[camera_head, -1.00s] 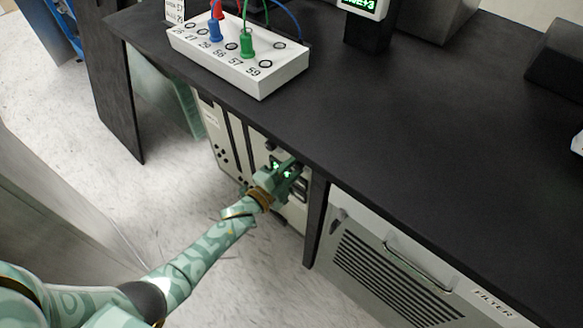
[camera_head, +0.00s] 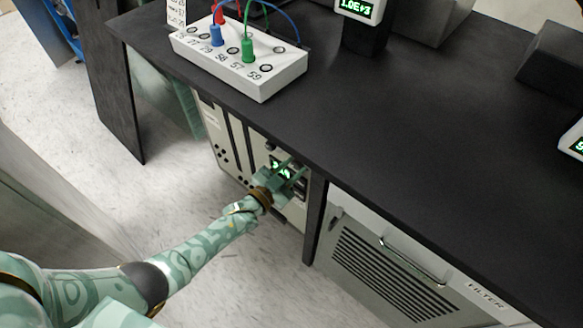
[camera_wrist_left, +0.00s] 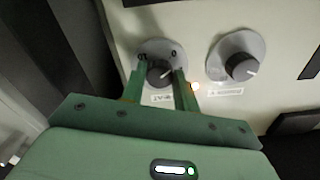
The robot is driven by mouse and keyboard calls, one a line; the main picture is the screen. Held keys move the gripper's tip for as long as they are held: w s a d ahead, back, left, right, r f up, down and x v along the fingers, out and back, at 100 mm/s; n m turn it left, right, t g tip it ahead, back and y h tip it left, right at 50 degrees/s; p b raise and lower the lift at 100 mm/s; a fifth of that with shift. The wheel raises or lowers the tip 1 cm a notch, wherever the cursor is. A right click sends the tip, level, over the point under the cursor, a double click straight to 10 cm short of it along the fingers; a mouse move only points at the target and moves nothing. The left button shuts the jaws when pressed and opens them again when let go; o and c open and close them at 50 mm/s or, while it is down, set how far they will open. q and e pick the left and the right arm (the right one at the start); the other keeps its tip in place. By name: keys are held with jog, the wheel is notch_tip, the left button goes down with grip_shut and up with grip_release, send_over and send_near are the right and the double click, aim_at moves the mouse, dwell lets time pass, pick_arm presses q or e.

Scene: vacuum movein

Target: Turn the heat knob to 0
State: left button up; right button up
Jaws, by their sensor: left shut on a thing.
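In the left wrist view a dark round knob (camera_wrist_left: 158,76) sits on a grey round plate on a pale panel. The two green fingers of my left gripper (camera_wrist_left: 160,80) are on either side of this knob and shut on it. A second dark knob (camera_wrist_left: 241,67) with a white pointer mark sits to the right, apart from the gripper. In the head view my left gripper (camera_head: 287,174) is at the front of the pale unit (camera_head: 226,150) under the table, and hides the knobs. My right gripper is not in view.
The black tabletop (camera_head: 400,140) overhangs the unit just above my left gripper. A black table leg (camera_head: 315,222) stands right of it, beside a grey filter box (camera_head: 400,275). A white socket block (camera_head: 262,82) with cables stands on the table. Floor (camera_head: 190,200) is clear at left.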

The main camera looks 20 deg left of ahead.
pick_arm(q)
jog(key=shift+f+n, duration=0.15)
jog(key=shift+n, duration=0.55)
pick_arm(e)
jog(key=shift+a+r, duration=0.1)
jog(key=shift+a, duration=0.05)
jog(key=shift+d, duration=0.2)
pick_arm(q)
jog(key=shift+s, duration=0.1)
jog(key=o, duration=1)
jog(key=shift+c, duration=0.2)
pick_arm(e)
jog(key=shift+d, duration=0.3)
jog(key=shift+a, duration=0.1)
